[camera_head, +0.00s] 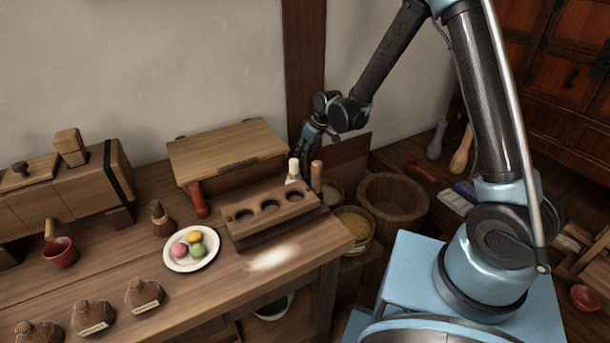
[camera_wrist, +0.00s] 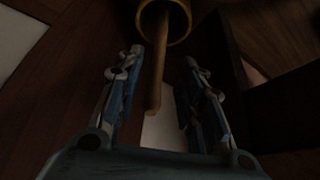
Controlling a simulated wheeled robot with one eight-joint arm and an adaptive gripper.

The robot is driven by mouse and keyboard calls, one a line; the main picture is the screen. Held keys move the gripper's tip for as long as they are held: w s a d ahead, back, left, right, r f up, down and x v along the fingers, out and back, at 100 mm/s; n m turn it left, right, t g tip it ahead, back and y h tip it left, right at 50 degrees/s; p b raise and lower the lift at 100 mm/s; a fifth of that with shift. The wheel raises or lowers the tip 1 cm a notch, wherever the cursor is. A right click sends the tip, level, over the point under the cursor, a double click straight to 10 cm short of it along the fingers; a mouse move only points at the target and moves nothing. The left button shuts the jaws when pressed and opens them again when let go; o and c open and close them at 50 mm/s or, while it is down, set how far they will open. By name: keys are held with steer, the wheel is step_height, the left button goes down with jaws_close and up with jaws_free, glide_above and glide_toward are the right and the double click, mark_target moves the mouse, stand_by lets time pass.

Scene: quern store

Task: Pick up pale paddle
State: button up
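My gripper (camera_head: 306,152) points down behind the block with round holes, near the wall post; the wrist view shows its two fingers (camera_wrist: 165,57) apart. A slim brown rod (camera_wrist: 157,75) with a wider round end runs between the fingers in that dark view, with no clear contact. A pale flat patch (camera_wrist: 165,132) shows lower between the fingers; I cannot tell what it belongs to. In the head view, a pale upright piece (camera_head: 294,168) stands beside the gripper, next to a brown upright cylinder (camera_head: 316,176). I cannot tell for sure which thing is the pale paddle.
The holed block (camera_head: 270,222) and a lidded wooden box (camera_head: 228,150) crowd the counter's right end. A plate of coloured sweets (camera_head: 191,262) stands left of the block. A wooden tub (camera_head: 393,203) and a grain-filled tub (camera_head: 354,228) stand right of the counter.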

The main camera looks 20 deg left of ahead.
mark_target(304, 167)
steer(key=f, duration=0.1)
steer(key=w+a+f, duration=0.1)
steer(key=shift+a+f, duration=0.55)
steer(key=shift+f, duration=0.35)
jaws_close()
